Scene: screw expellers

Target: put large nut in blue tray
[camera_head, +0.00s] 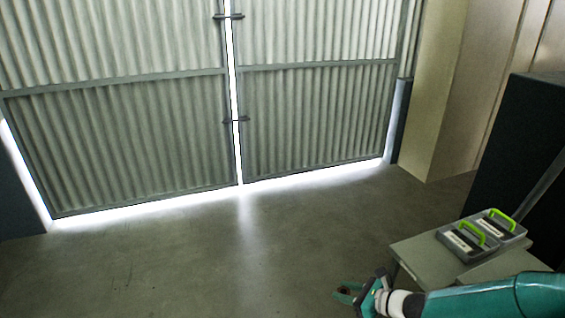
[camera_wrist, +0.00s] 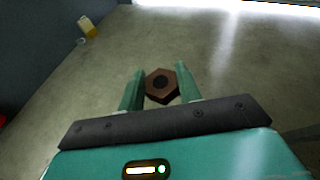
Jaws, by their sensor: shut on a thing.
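The large nut (camera_wrist: 161,86) is a brown hexagonal nut with a dark centre hole. In the wrist view it sits between the two green fingers of my gripper (camera_wrist: 160,72). My gripper is shut on it and holds it above the concrete floor. In the head view my gripper (camera_head: 347,292) is at the bottom, left of the small table; the nut cannot be made out there. No blue tray can be made out in either view.
Corrugated doors (camera_head: 120,140) close the back. The floor in the middle is clear. A yellow object (camera_wrist: 88,27) lies far left.

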